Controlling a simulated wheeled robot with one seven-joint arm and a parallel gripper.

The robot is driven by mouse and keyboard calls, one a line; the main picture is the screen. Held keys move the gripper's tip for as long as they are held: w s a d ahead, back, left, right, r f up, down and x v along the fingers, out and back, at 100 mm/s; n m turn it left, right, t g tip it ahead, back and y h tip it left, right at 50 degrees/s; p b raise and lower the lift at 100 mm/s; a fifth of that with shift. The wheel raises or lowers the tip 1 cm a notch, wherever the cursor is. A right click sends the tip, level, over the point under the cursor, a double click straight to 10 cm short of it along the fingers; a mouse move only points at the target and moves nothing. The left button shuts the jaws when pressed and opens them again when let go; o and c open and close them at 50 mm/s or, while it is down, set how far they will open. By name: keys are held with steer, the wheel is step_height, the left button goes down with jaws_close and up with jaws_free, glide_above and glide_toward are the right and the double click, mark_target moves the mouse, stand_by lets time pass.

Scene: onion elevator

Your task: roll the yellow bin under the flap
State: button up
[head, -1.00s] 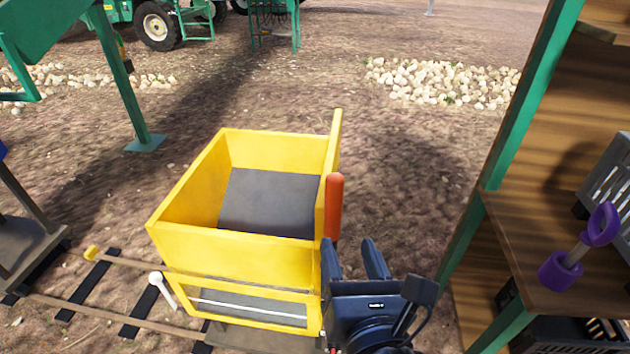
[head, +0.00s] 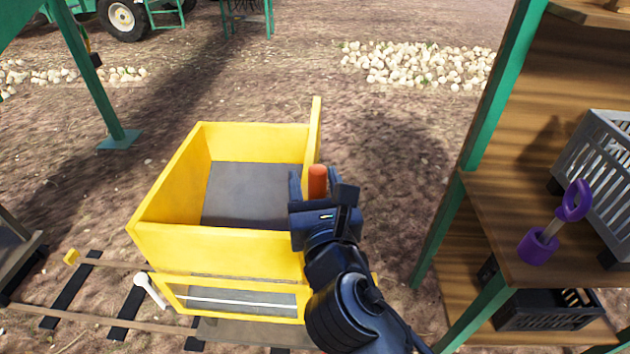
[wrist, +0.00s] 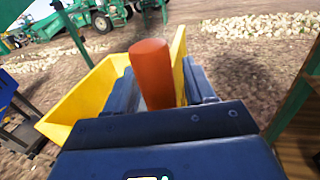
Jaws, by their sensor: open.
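The yellow bin (head: 215,246) is an open box with a dark floor, standing on a cart over rails in the head view. It also shows in the wrist view (wrist: 85,100). An orange-red upright handle (head: 317,180) is at its right side, and it shows large in the wrist view (wrist: 152,75). My gripper (head: 315,188) is open, with its fingers on either side of the handle; whether they touch it I cannot tell. The lower handle is hidden by my gripper. A green frame (head: 95,85) stands at upper left; I cannot make out a flap.
Rails (head: 85,318) run to the left, with a white-knobbed lever (head: 147,288) and a yellow stop (head: 72,257) beside them. A wooden shelf (head: 500,235) with a purple-handled tool (head: 570,205) and crates stands at right. Stones (head: 420,65) lie behind on open ground.

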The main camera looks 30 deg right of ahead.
jaws_close()
stand_by(0.5)
